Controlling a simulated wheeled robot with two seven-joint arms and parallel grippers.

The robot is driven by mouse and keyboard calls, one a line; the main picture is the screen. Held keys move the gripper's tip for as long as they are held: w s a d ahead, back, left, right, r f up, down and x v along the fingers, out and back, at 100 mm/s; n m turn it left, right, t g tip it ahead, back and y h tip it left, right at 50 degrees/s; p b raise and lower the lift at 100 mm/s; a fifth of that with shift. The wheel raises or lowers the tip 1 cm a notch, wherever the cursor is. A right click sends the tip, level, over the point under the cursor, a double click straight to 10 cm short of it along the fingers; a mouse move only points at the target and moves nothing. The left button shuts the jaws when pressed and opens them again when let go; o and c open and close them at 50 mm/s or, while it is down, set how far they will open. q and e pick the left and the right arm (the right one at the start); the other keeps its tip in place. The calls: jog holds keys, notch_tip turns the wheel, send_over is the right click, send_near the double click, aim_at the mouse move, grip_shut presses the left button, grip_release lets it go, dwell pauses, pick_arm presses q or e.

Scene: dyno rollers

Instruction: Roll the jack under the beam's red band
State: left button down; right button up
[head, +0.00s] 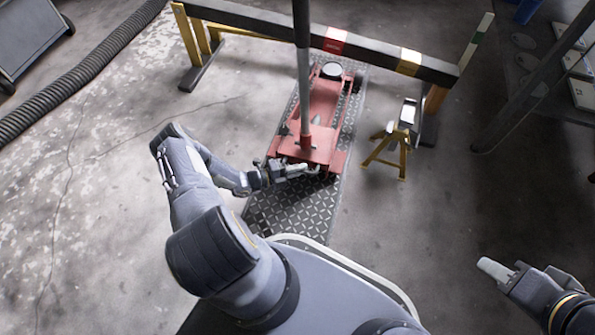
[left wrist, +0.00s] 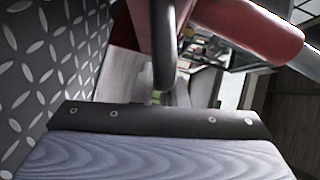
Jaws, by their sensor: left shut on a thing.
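The grey jack handle (head: 303,75) rises from the jack's near end and crosses in front of the beam. My left gripper (head: 300,170) is shut on the near end of the jack; the exact grip is unclear. The left wrist view shows a dark bar (left wrist: 164,45) beyond a finger. My right gripper (head: 495,270) is apart from everything, its jaws unclear.
A yellow stand (head: 388,150) is right of the jack, near the beam's right post (head: 436,100). The beam also has a yellow band (head: 409,62). The diamond-plate strip (head: 290,212) runs toward my base. A ribbed hose (head: 85,78) lies at left. Floor left of the strip is clear.

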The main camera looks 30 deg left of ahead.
pick_arm(q)
jog(key=shift+w+a, duration=0.2)
jog(key=shift+w, duration=0.8)
jog(key=c, duration=1.5)
grip_release()
jog(key=shift+s, duration=0.15)
jog(key=shift+o, duration=0.2)
jog(key=f+p+v, duration=0.1)
jog(key=p+v, duration=0.1)
jog(key=v, duration=0.5)
jog(key=shift+s+a+r, duration=0.25)
jog(key=shift+a+r, duration=0.1)
jog(key=shift+r, duration=0.2)
